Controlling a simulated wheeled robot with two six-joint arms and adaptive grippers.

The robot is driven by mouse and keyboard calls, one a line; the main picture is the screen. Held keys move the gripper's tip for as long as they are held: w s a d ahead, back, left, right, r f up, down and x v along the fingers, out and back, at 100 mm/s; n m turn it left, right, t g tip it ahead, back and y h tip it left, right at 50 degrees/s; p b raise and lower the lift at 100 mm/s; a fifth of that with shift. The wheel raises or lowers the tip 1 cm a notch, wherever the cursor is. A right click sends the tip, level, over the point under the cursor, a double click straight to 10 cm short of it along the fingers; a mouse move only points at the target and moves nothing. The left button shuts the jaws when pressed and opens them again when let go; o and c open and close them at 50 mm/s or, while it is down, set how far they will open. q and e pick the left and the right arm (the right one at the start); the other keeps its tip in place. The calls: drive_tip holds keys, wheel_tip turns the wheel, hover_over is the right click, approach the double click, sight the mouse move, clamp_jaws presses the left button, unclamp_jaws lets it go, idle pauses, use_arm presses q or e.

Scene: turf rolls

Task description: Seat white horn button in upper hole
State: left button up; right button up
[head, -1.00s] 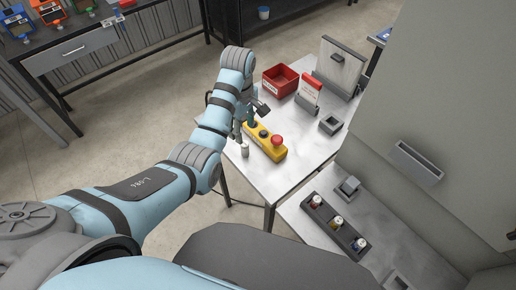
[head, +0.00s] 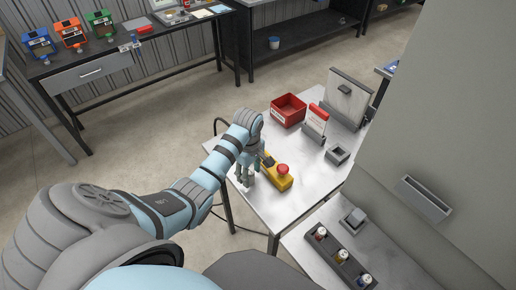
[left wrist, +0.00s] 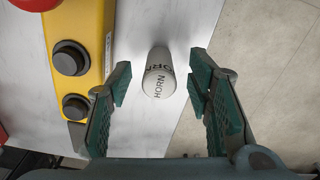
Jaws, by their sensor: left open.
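The white horn button (left wrist: 158,72) is a white cylinder with HORN lettering, standing on the table just left of the yellow control box (head: 270,182) in the head view. My left gripper (head: 245,181) is open above it; in the left wrist view the button shows between the spread fingers, touching neither. In the head view the gripper hides the button. The yellow box (left wrist: 92,35) has a red mushroom button (head: 283,169) and two dark round fittings (left wrist: 70,58), (left wrist: 76,106); whether these are open holes is unclear. My right gripper is out of view.
A red bin (head: 288,110), a red and white card holder (head: 316,122) and an upright panel (head: 347,97) stand at the table's back. A small grey socket (head: 337,155) is at right. A dark tray (head: 338,258) holds several small jars. A grey cabinet wall rises at right.

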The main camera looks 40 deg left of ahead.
use_arm(q)
drive_tip(key=shift+f, duration=0.9)
clamp_jaws()
drive_tip(key=shift+r, duration=0.1)
